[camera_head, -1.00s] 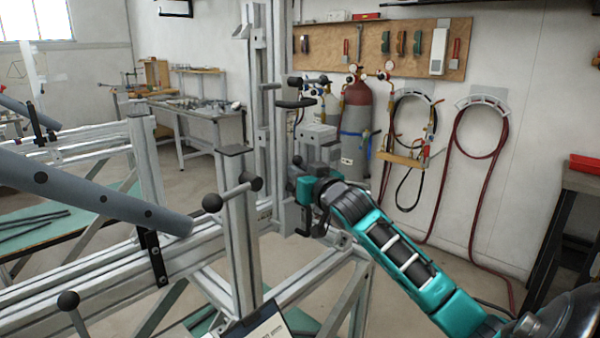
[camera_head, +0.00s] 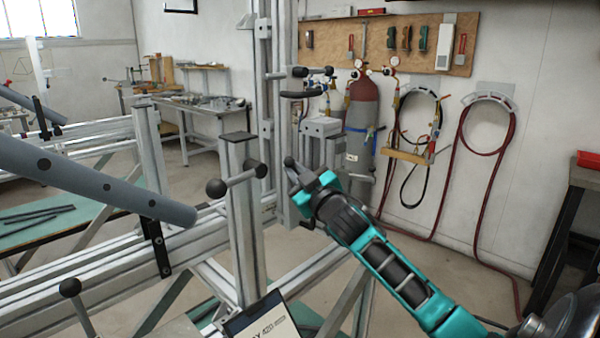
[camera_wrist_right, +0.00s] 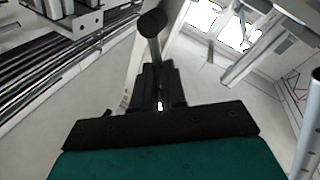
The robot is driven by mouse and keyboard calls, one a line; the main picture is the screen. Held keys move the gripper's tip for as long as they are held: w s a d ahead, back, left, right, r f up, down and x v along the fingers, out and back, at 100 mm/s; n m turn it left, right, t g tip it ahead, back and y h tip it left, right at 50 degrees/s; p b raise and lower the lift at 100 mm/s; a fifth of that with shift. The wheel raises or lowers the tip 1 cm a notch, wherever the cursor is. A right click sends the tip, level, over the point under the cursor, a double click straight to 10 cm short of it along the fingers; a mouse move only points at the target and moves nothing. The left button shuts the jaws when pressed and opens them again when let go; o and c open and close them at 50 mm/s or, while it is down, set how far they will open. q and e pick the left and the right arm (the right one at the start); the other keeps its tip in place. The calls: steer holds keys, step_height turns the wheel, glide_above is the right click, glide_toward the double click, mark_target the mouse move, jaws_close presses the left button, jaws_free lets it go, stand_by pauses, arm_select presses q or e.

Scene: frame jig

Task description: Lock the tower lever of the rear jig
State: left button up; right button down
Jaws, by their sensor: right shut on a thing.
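The tower of the rear jig is a tall aluminium post (camera_head: 284,85) right of centre in the head view. My right gripper (camera_head: 304,180) is beside its lower part, to the right. It is shut on the tower lever, a thin rod with a black knob (camera_head: 289,161). In the right wrist view the lever's knob (camera_wrist_right: 152,23) sticks out beyond the dark fingers (camera_wrist_right: 160,90), with its rod running down between them. The lever's pivot is hidden. My left gripper is not in view.
A nearer short post (camera_head: 243,220) with a black-knobbed T-handle (camera_head: 237,180) stands left of my right gripper. A thick grey tube (camera_head: 90,180) lies across the left. A clipboard (camera_head: 262,322) is at the bottom. Gas cylinders (camera_head: 362,125) stand behind; the floor at right is fairly clear.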

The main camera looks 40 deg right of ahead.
arm_select(q)
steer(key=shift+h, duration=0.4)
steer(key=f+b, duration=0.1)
steer(key=b, duration=0.1)
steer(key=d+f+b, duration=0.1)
steer(key=b, duration=0.1)
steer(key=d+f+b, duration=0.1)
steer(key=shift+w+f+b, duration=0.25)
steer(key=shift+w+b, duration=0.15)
arm_select(e)
steer(key=f+n+y, duration=0.1)
steer(key=n+y, duration=0.1)
steer(key=n, duration=0.3)
steer(key=a+f+n+t+y, duration=0.1)
steer(key=n, duration=0.3)
steer(key=a+f+n+t+y, duration=0.1)
steer(key=f+n+y, duration=0.1)
steer(key=n, duration=0.3)
steer(key=shift+s+a+f+n+y, duration=0.1)
steer(key=shift+n+y, duration=0.2)
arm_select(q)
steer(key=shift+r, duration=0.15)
arm_select(e)
steer(key=shift+f, duration=0.1)
steer(key=c, duration=1.2)
jaws_free()
steer(key=shift+a, duration=0.15)
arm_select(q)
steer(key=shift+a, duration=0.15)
